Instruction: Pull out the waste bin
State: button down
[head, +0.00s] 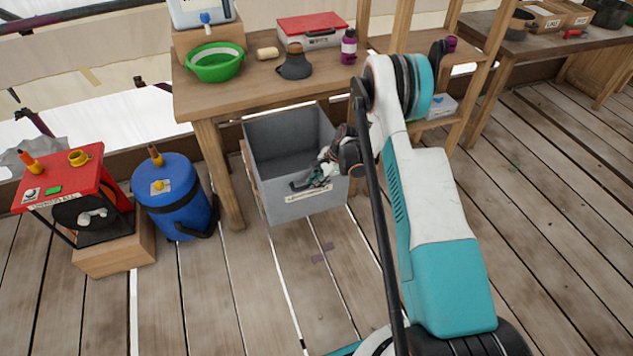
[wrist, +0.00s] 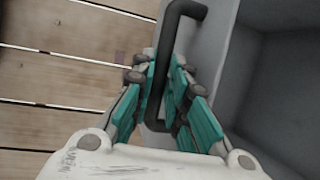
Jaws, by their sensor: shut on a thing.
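The waste bin (head: 272,144) is a grey open-topped box with a pale label on its front. It stands on the plank floor at the front of the wooden table, partly under the tabletop. In the wrist view its grey wall and inside (wrist: 285,80) fill the right side. A dark bar handle (wrist: 187,10) is on the bin's front. My gripper (wrist: 164,95) has its teal finger pads on both sides of this handle and is shut on it. In the head view my gripper (head: 318,175) is at the bin's front right, partly hidden by my arm.
The wooden table (head: 262,80) carries a green bowl (head: 214,62), a red-lidded case (head: 311,30) and a purple bottle (head: 348,46). A blue drum (head: 172,198) and a red-topped machine (head: 68,190) stand to the left. The plank floor before the bin is clear.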

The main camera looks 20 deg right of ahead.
jog(key=c, duration=1.8)
grip_release()
jog(key=shift+c, duration=0.2)
jog(key=v, duration=1.2)
